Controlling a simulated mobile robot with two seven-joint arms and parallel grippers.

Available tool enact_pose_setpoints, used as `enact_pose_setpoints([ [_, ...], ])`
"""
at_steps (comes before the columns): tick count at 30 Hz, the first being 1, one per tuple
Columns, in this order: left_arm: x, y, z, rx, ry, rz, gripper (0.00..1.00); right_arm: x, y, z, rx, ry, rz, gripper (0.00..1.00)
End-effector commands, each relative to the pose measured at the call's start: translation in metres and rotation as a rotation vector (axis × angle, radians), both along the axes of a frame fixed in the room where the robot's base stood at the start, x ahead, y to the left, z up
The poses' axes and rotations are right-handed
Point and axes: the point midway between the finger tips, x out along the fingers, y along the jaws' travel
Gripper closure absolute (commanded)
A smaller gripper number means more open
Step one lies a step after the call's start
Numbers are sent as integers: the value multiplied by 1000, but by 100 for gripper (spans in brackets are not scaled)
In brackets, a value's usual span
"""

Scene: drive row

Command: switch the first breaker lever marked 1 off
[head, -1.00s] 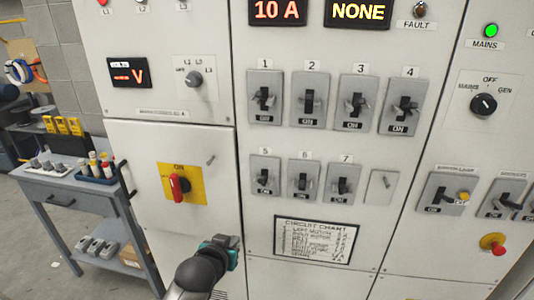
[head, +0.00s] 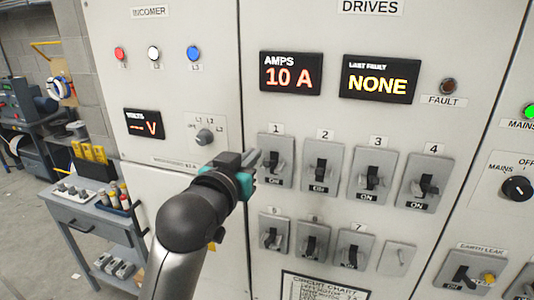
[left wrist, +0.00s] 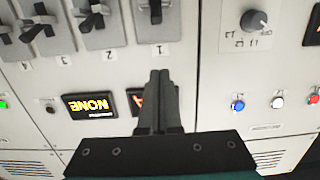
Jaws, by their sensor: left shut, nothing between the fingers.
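The breaker marked 1 (head: 276,162) is a grey plate with a dark lever, at the left end of the upper breaker row in the head view. A dark ON label sits under its lever. In the left wrist view, which is upside down, its plate (left wrist: 153,27) shows at the top, above its number 1. My left gripper (head: 254,164) is shut and empty, just left of this plate in the head view. In the left wrist view its closed fingertips (left wrist: 159,73) point toward the plate, near the number label. I cannot tell whether they touch the panel. My right gripper is out of view.
Breakers 2 (head: 322,167), 3 (head: 373,175) and 4 (head: 427,182) stand close to the right. A lower row includes breaker 5 (head: 273,233). A selector knob (head: 205,137) is to the left. A side trolley (head: 82,215) stands at the far left.

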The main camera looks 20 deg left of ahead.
Motion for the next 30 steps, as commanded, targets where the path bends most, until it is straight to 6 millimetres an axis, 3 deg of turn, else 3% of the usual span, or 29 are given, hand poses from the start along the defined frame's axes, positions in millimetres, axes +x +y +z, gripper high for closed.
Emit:
enact_pose_setpoints([
  [11,12,-1,-1,0,1,0,100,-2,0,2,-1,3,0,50],
  [30,97,-4,-9,0,1,-1,100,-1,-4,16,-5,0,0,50],
])
